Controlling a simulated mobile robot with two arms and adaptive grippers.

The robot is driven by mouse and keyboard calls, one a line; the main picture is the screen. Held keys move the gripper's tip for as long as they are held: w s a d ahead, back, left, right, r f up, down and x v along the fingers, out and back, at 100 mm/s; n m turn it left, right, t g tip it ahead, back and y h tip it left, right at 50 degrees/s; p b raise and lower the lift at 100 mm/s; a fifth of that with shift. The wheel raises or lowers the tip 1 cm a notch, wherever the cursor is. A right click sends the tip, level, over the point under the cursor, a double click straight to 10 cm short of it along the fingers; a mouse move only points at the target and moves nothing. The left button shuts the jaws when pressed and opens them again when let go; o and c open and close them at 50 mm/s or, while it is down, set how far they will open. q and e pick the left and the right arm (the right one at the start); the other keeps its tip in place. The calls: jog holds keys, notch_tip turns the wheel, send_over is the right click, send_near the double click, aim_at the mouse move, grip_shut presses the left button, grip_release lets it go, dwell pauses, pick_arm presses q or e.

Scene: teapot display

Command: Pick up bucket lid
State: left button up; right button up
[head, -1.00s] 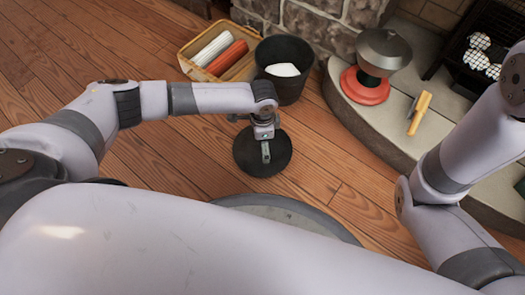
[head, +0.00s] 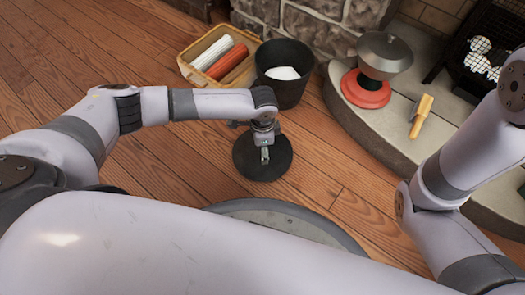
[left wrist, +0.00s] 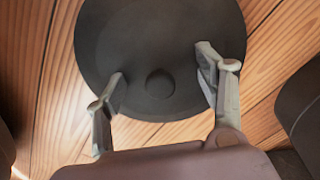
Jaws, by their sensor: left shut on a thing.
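The bucket lid (head: 280,168) is a dark round disc with a small round knob in its middle, low over the wooden floor in front of the bucket. It also shows in the left wrist view (left wrist: 150,35), with the knob between the two fingers. My left gripper (head: 264,158) points down over the lid's middle and is shut on the lid; its fingers also show in the left wrist view (left wrist: 161,70). Whether the lid touches the floor is unclear. The black bucket (head: 284,95) stands upright and open behind the lid, with something white inside. My right gripper is out of view.
A wooden box (head: 190,73) with a white and a red roll stands left of the bucket. On the stone hearth (head: 385,135) are a grey-topped thing on a red base (head: 365,92) and a yellow-handled tool (head: 420,117). Bare floor lies left and right of the lid.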

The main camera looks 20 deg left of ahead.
pick_arm(q)
jog(key=shift+a+f, duration=0.1)
jog(key=shift+f, duration=0.05)
jog(key=c, duration=0.8)
jog(key=shift+c, duration=0.2)
